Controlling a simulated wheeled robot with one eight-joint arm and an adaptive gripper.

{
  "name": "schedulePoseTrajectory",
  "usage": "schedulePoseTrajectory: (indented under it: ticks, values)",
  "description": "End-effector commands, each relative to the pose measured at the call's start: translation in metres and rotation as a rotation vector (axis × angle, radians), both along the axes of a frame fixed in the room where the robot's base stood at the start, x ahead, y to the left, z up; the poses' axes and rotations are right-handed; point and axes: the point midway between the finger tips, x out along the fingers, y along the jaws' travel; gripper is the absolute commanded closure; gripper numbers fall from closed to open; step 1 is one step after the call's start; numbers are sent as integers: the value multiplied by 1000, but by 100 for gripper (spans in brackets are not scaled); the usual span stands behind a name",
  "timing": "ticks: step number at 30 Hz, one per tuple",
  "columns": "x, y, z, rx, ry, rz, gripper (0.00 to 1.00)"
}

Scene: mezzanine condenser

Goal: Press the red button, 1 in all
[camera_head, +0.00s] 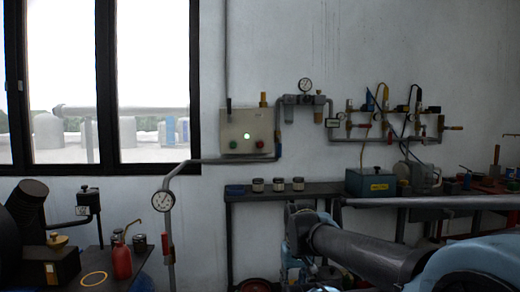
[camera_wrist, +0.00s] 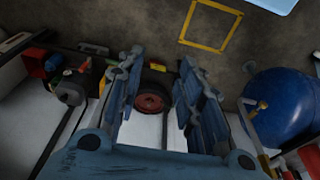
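The red button (camera_head: 260,145) is a small round knob low on the right of a pale control box (camera_head: 240,120) on the wall. A green button (camera_head: 232,145) sits to its left, and a small light glows green between and above them. My gripper (camera_wrist: 160,62) is open in the wrist view, with two blue-grey fingers apart and nothing held between them. It points down toward the floor area, and the red button does not show in that view. In the head view my arm fills the lower right, well below the box.
A grey pipe (camera_head: 225,160) runs just under the box. Below it stands a dark bench (camera_head: 300,194) with several small jars. A gauge on a post (camera_head: 162,200) stands at left. The wrist view shows a blue tank (camera_wrist: 283,105) and a yellow floor outline (camera_wrist: 205,45).

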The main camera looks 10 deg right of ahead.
Motion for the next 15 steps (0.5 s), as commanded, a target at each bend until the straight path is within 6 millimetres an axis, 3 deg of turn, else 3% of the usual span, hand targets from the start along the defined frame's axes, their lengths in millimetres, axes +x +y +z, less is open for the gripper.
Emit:
schedulePoseTrajectory:
  ticks: [1, 3, 15]
  values:
    - [0, 0, 0, 0, 0, 0, 85]
    - [0, 0, 0, 0, 0, 0, 100]
    - [0, 0, 0, 0, 0, 0, 100]
